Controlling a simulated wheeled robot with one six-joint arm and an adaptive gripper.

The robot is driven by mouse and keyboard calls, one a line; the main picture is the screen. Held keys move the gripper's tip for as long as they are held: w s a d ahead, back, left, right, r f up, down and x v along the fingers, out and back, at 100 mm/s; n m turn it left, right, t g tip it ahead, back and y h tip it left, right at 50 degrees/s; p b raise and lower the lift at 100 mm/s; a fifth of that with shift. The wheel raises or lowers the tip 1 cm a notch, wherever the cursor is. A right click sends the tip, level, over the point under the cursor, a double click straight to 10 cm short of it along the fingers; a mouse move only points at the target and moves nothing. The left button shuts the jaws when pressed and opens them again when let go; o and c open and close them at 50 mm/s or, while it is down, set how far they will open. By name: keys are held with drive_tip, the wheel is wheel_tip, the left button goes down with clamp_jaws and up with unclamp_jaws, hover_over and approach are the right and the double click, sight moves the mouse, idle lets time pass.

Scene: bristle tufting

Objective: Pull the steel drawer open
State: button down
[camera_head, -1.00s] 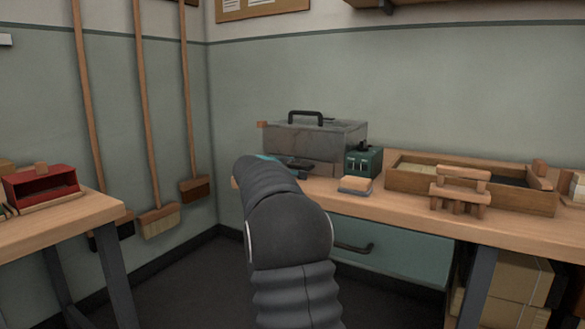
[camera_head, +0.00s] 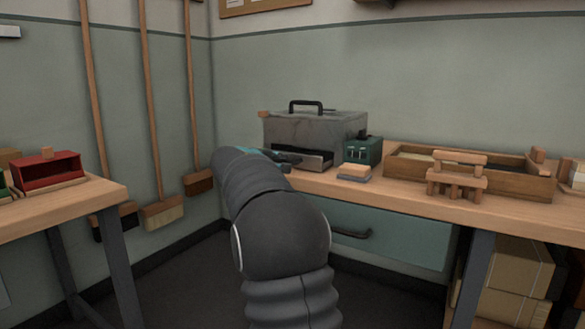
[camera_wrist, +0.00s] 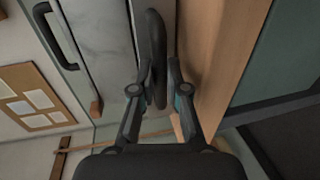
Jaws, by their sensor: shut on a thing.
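The grey steel box (camera_head: 312,131) with a black top handle stands on the right bench by the wall corner. A dark opening (camera_head: 312,160) shows low in its front. In the wrist view, the steel box front (camera_wrist: 98,35) lies left of a long dark handle (camera_wrist: 155,35). My gripper (camera_wrist: 160,80) is shut on this handle, one finger on each side. In the head view, my gripper (camera_head: 287,160) is at the lower front of the box, partly hidden by my arm. The drawer front is mostly hidden there.
A green device (camera_head: 362,151) and a small brush block (camera_head: 354,172) sit right of the box. A wooden tray (camera_head: 405,176) and small stool (camera_head: 456,183) are further right. A teal drawer (camera_head: 405,240) is below the bench. A red box (camera_head: 50,171) stands on the left bench.

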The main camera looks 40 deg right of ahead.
drive_tip(key=v, duration=0.2)
drive_tip(key=f+b+v, duration=0.1)
drive_tip(key=v, duration=0.2)
drive_tip(key=shift+s+a, duration=0.15)
drive_tip(key=shift+a, duration=0.25)
drive_tip(key=c, duration=1.4)
unclamp_jaws()
drive_tip(key=shift+c, duration=0.2)
drive_tip(key=shift+a, duration=0.1)
drive_tip(key=v, duration=1.2)
